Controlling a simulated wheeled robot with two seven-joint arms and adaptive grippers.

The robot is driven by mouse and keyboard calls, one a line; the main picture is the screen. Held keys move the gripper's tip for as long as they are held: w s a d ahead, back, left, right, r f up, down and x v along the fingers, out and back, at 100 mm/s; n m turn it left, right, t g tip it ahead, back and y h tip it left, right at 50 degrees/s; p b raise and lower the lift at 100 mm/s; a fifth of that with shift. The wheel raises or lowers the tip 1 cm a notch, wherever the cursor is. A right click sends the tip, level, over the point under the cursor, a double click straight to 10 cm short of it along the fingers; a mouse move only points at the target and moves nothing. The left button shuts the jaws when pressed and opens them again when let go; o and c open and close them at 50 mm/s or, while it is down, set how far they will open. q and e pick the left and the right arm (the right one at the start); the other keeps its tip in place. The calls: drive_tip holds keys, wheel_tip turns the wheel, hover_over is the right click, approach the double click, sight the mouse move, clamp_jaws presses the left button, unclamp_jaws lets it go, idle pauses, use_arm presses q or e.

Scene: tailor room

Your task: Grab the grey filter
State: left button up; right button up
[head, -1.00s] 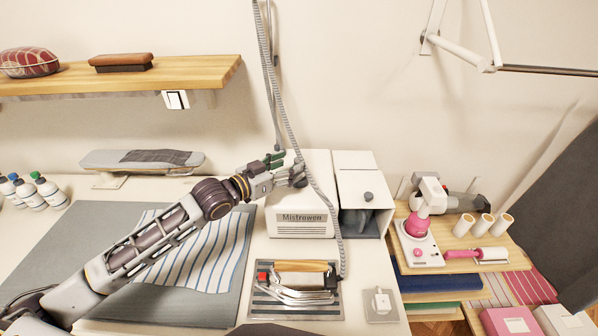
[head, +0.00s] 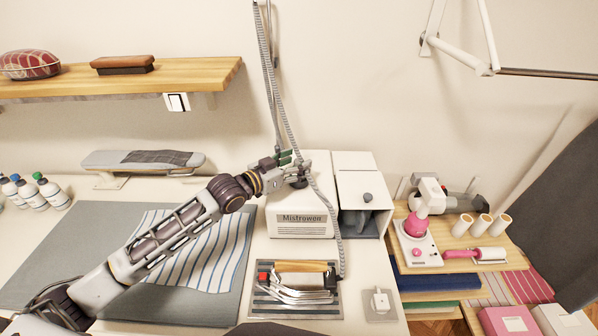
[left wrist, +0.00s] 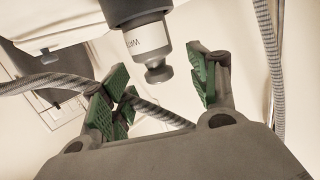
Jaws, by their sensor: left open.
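A grey filter (left wrist: 148,45), a light grey cylinder with partly readable lettering, a dark knob-like end and a dark grey body behind it, shows in the left wrist view. It lies ahead of and between the fingers of my open left gripper (left wrist: 155,85), with no clear contact. In the head view my left gripper (head: 292,169) is above the top of the white Mistrowen unit (head: 300,217). The filter is mostly hidden there by the fingers. A braided grey hose (left wrist: 160,112) crosses the gap between the green-padded fingers. My right gripper is not in view.
A coiled hose (head: 322,200) hangs in front of the unit. A white box with a dark opening (head: 360,185) stands close on the right. An iron on a metal rest (head: 297,290) lies in front. A wooden shelf (head: 190,75) is at the upper left.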

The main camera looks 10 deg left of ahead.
use_arm(q)
drive_tip(key=shift+x, duration=0.85)
drive_tip(key=c, duration=1.1)
